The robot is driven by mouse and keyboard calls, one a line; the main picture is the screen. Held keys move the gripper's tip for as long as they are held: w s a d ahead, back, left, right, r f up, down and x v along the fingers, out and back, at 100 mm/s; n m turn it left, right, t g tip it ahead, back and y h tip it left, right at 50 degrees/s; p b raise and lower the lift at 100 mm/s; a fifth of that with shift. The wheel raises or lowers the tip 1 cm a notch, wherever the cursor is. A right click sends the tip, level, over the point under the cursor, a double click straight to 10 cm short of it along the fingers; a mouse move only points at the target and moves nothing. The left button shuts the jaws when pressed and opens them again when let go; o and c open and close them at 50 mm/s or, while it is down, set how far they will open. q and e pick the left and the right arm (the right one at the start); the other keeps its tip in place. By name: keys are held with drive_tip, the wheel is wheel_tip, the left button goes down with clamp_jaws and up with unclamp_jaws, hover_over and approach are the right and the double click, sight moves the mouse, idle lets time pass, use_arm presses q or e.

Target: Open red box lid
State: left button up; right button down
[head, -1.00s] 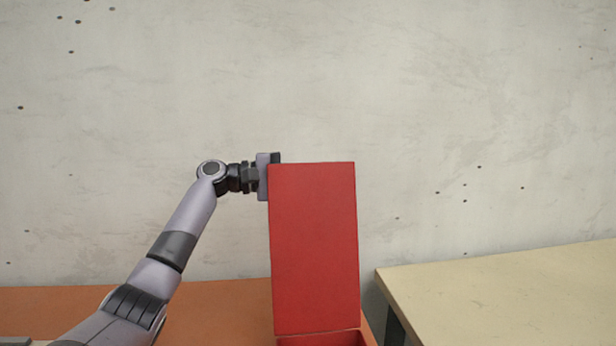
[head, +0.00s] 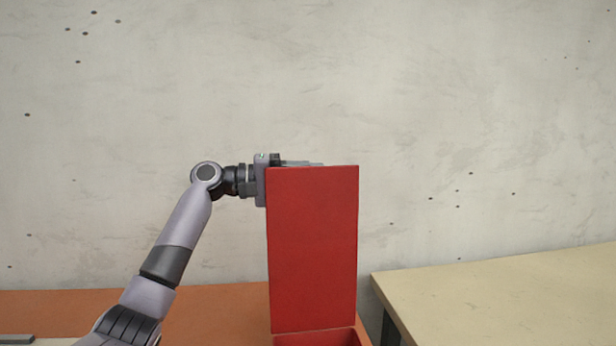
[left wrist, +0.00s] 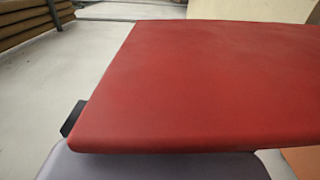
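The red lid (head: 312,250) stands raised, close to upright, above the red box (head: 316,339), whose top part shows at the bottom edge of the head view. My left gripper (head: 300,163) is at the lid's upper left corner, with its body beside the left edge. A grey finger part shows just over the top edge; the rest is hidden behind the lid. In the left wrist view the lid (left wrist: 200,80) fills the middle, covering most of the gripper; a dark piece shows at its left edge. Finger opening and contact are hidden. My right gripper is out of view.
An orange surface (head: 215,305) lies behind and left of the box. A pale table (head: 500,295) stands close on the right. A concrete wall (head: 450,110) is behind. Stacked brown boards (left wrist: 30,25) show in the left wrist view's upper left.

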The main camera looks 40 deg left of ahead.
sight(270, 180)
use_arm(q)
drive_tip(key=shift+r, duration=0.2)
drive_tip(key=v, duration=0.3)
drive_tip(key=b+v, duration=0.1)
drive_tip(key=v, duration=0.2)
drive_tip(key=shift+s+a+f, duration=0.15)
drive_tip(key=shift+a+f, duration=0.05)
drive_tip(key=shift+s+a, duration=0.2)
drive_tip(key=shift+s, duration=0.1)
drive_tip(key=shift+s+a+b, duration=0.1)
drive_tip(key=shift+b, duration=0.25)
drive_tip(key=b+v, duration=0.3)
drive_tip(key=v, duration=0.5)
idle(0.8)
